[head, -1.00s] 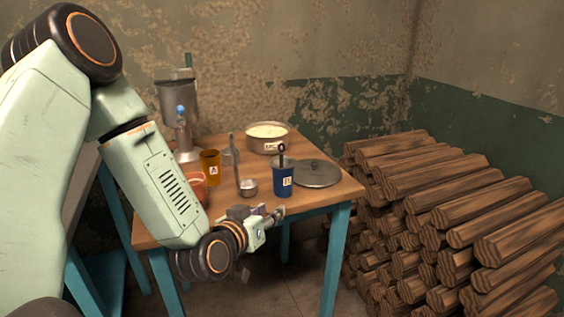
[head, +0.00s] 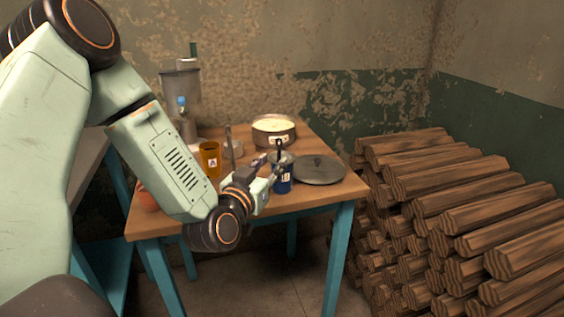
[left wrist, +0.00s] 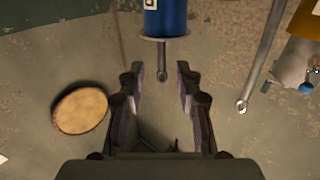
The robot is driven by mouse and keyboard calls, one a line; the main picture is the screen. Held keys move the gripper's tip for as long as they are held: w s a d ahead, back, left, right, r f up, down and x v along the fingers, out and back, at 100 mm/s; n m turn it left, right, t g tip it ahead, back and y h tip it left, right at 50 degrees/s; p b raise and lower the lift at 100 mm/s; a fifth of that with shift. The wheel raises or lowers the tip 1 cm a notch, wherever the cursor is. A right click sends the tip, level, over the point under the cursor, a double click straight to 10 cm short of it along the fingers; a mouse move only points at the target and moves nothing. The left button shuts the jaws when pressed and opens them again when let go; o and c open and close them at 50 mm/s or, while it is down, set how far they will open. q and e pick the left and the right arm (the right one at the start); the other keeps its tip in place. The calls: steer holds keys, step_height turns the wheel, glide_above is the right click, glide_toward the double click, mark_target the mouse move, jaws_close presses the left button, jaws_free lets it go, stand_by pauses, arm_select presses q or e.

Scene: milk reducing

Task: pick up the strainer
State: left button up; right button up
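The strainer (head: 279,148), as I take it, is the metal piece with a round rim and an upright dark handle with a looped end, set in the top of the blue cup (head: 283,187). In the left wrist view, the strainer's handle (left wrist: 162,66) points down from its disc-like rim, under the blue cup (left wrist: 166,18). My left gripper (head: 272,170) is beside the cup's upper part and partly covers it. In the left wrist view the left gripper (left wrist: 159,72) is open, with the handle's looped end between its fingertips, touching neither. My right gripper is out of view.
An orange cup (head: 210,160) and a ladle (head: 228,140) with a tall handle stand left of the gripper. A pot (head: 274,131) is behind, and a flat lid (head: 318,171) lies to the right. Stacked logs (head: 450,215) stand right of the wooden table (head: 335,192).

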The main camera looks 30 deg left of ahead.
mark_target(278, 154)
arm_select(q)
steer(key=w, duration=0.2)
steer(key=w+a+b, duration=0.1)
steer(key=w, duration=0.1)
steer(key=shift+w+r, duration=0.15)
steer(key=shift+w, duration=0.45)
steer(key=shift+w+a, duration=0.15)
steer(key=shift+w, duration=0.2)
steer(key=shift+s, duration=0.15)
steer(key=c, duration=0.4)
jaws_close()
